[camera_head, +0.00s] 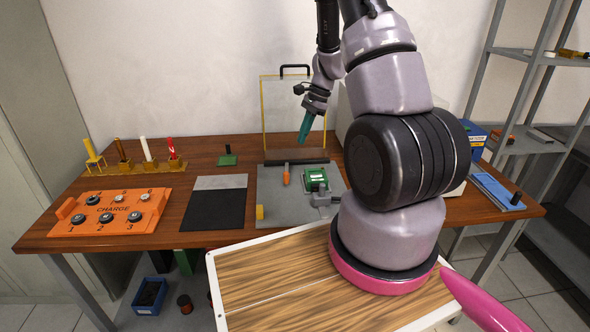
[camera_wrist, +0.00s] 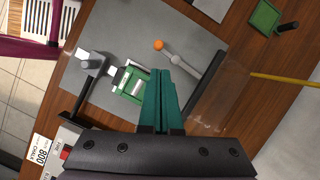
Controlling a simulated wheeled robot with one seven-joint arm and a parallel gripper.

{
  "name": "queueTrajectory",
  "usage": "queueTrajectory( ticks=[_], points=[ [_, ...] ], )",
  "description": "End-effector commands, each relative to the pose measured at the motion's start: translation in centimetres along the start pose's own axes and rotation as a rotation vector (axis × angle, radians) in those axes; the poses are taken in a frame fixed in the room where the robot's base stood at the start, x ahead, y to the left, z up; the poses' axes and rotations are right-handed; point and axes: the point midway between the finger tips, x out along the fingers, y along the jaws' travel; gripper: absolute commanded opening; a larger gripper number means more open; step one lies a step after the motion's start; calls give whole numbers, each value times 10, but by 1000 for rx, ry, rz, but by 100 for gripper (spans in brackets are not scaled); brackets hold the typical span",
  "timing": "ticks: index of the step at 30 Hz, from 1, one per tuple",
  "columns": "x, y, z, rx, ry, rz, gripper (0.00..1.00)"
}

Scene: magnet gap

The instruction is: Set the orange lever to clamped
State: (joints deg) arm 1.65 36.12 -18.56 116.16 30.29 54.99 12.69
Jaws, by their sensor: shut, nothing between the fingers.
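The orange lever (camera_head: 286,178) stands on a grey plate (camera_head: 270,210) on the wooden table. In the wrist view the lever (camera_wrist: 159,45) shows as an orange knob on a grey arm, which runs toward a black bar. A green block-like fixture (camera_head: 315,179) sits to its right on the plate; it also shows in the wrist view (camera_wrist: 131,88). My gripper (camera_head: 305,138) has teal fingers and is above the plate, up and to the right of the lever. In the wrist view my gripper (camera_wrist: 161,72) is shut and empty, with its fingertips appearing just below the lever.
A clear panel with a yellow edge (camera_head: 264,115) stands behind the plate. An orange charge tray (camera_head: 110,212) and a dark mat (camera_head: 215,210) lie to the left. A blue tray (camera_head: 497,191) lies at the right.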

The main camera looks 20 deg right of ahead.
Motion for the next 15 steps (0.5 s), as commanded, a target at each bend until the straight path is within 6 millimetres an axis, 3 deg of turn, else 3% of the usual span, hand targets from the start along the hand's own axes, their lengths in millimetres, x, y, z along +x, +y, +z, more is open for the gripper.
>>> queueTrajectory(
  ticks=[6, 15],
  points=[
    [20, 2, -17, 52, -1, 23, 0],
    [21, 2, -17, 54, -2, 23, 0]
  ],
)
